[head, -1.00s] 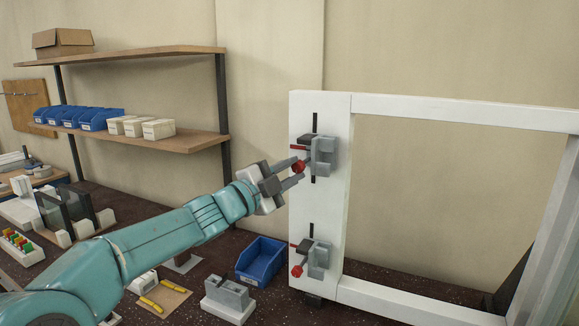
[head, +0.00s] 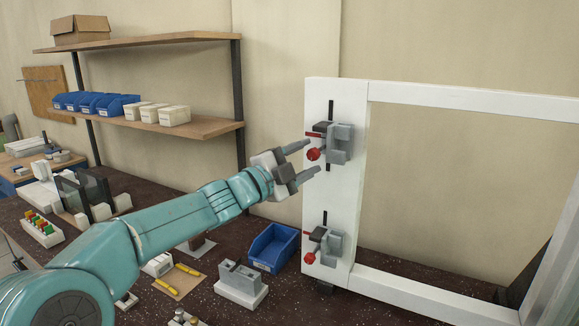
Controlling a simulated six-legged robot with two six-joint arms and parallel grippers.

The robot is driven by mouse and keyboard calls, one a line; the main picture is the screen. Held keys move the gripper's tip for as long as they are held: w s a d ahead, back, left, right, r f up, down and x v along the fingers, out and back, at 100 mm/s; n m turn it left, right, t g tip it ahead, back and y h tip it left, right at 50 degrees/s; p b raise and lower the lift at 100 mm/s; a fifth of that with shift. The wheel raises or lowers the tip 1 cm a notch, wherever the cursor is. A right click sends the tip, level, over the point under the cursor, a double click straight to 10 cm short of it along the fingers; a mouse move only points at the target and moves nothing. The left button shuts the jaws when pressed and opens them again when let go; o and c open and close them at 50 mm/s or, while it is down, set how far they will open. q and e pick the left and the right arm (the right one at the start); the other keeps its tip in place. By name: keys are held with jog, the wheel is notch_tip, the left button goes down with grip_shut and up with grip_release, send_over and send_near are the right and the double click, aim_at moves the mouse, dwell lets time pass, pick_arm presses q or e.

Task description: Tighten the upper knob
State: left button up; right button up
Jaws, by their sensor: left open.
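The upper knob (head: 313,154) is a red ball on the left side of the upper grey clamp (head: 339,144), which is mounted on the white frame's left post. My left gripper (head: 306,157) is open and empty, its two fingers pointing at the post from the left. The fingertips are close to the upper knob in the picture, one above and one below its height. I cannot tell the exact depth gap. A lower clamp (head: 331,246) with its own red knob (head: 309,258) sits further down the same post. My right gripper does not show.
The white frame (head: 470,105) stands at the right with an open middle. A blue bin (head: 273,247) and a grey block fixture (head: 241,284) stand on the dark bench below my left arm. Shelves with blue bins (head: 95,103) and white boxes are at the back left.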

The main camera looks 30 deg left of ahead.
pick_arm(q)
jog(key=b+v, duration=0.3)
jog(key=v, duration=1.3)
jog(key=shift+s+a, duration=0.1)
